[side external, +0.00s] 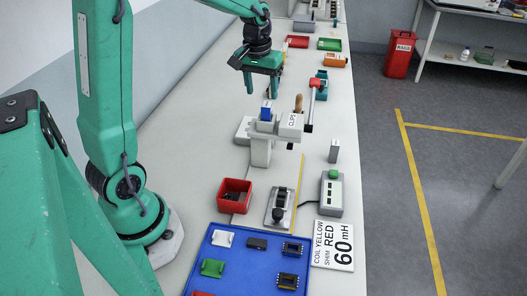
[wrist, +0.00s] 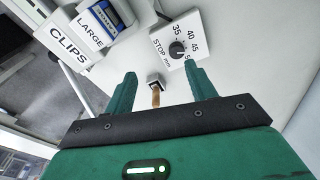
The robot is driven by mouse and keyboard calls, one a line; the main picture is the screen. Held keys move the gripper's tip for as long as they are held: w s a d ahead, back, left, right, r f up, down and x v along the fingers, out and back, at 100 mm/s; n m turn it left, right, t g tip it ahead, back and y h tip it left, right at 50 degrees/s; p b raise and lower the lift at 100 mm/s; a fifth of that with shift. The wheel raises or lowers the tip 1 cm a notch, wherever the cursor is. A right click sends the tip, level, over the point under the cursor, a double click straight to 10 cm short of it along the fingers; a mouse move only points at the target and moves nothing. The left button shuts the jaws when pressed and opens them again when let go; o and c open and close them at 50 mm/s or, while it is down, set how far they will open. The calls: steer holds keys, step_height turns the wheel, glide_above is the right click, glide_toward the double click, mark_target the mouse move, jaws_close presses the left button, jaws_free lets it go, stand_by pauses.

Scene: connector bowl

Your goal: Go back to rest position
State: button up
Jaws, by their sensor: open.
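My gripper (side external: 262,92) hangs above the far part of the bench in the side external view, fingers pointing down. It is open and empty. In the wrist view its two green fingers (wrist: 160,72) stand wide apart. A small wooden-handled tool with a dark square end (wrist: 156,92) shows between them, untouched as far as I can see. The red square bowl (side external: 235,188) sits on the near bench, well away from my gripper. The blue tray (side external: 228,264) at the front holds several connectors, among them a white one (side external: 222,238) and a green one (side external: 212,268).
A grey stand labelled CLIPS (side external: 261,150) with a blue piece (side external: 266,112) on top rises nearer than my gripper. A toggle fixture (side external: 279,208), a grey box with a green button (side external: 332,193) and a sign (side external: 333,247) line the right. A STOP dial block (wrist: 176,45) lies beyond the fingers.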

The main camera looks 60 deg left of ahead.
steer(key=s+d+r+m+t, duration=0.2)
steer(key=s+d, duration=0.4)
steer(key=s, duration=0.3)
steer(key=s+d+r+m+t, duration=0.2)
steer(key=s+d+r+m, duration=0.2)
steer(key=s, duration=0.5)
steer(key=shift+d, duration=1.35)
steer(key=shift+s+r, duration=0.1)
